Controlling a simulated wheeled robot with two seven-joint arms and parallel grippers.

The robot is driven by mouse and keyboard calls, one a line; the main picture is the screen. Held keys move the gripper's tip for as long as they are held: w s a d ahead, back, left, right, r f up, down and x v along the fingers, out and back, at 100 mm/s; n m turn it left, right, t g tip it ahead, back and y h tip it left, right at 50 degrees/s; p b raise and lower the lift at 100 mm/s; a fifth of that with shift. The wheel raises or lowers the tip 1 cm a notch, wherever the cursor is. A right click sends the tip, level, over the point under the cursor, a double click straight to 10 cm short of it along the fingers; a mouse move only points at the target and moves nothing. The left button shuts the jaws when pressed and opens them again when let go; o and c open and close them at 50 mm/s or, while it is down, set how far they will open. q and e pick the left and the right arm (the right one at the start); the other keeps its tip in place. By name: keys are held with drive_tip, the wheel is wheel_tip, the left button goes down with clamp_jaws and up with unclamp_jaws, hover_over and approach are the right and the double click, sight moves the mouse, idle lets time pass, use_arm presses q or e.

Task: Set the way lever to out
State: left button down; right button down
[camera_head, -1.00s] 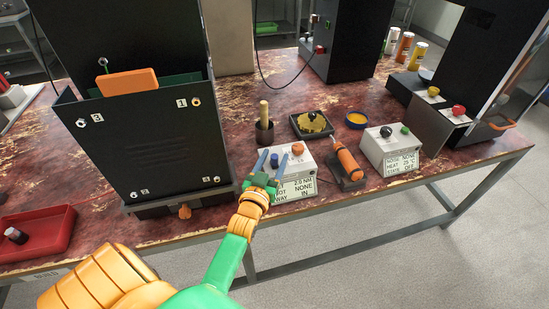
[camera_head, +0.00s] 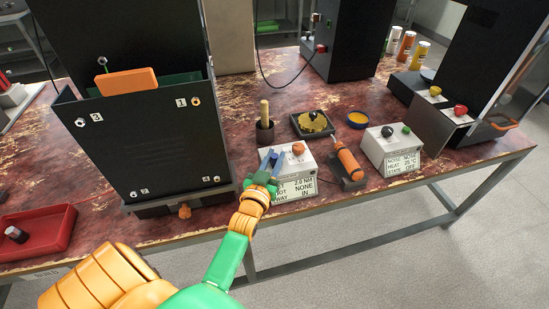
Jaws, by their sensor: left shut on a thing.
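The white control box (camera_head: 309,168) stands near the table's front edge, with an orange knob (camera_head: 298,149) on top. My left gripper (camera_head: 273,158) reaches over the box's left part from the front. Its fingers are shut on the small blue-topped control there, which I take for the way lever; the fingers now hide it almost fully. My right gripper is out of view.
An orange screwdriver-like tool (camera_head: 347,160) lies in a dark holder right of the box. A dark cup with a wooden handle (camera_head: 264,131) stands behind. A black panelled fixture (camera_head: 150,145) is close on the left. A second white box (camera_head: 391,152) stands farther right.

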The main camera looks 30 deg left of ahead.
sight(270, 147)
use_arm(q)
drive_tip(key=shift+f, duration=0.15)
idle(0.8)
drive_tip(key=w+a+b, duration=0.2)
drive_tip(key=a, duration=0.1)
drive_tip(key=shift+w, duration=0.3)
drive_tip(key=shift+w+a, duration=0.25)
drive_tip(key=shift+r, duration=0.2)
drive_tip(key=c, duration=1)
unclamp_jaws()
drive_tip(key=o, duration=0.3)
drive_tip(key=shift+w+f, duration=0.1)
drive_tip(key=shift+a, duration=0.15)
drive_tip(key=v, duration=0.7)
drive_tip(key=shift+p, duration=0.35)
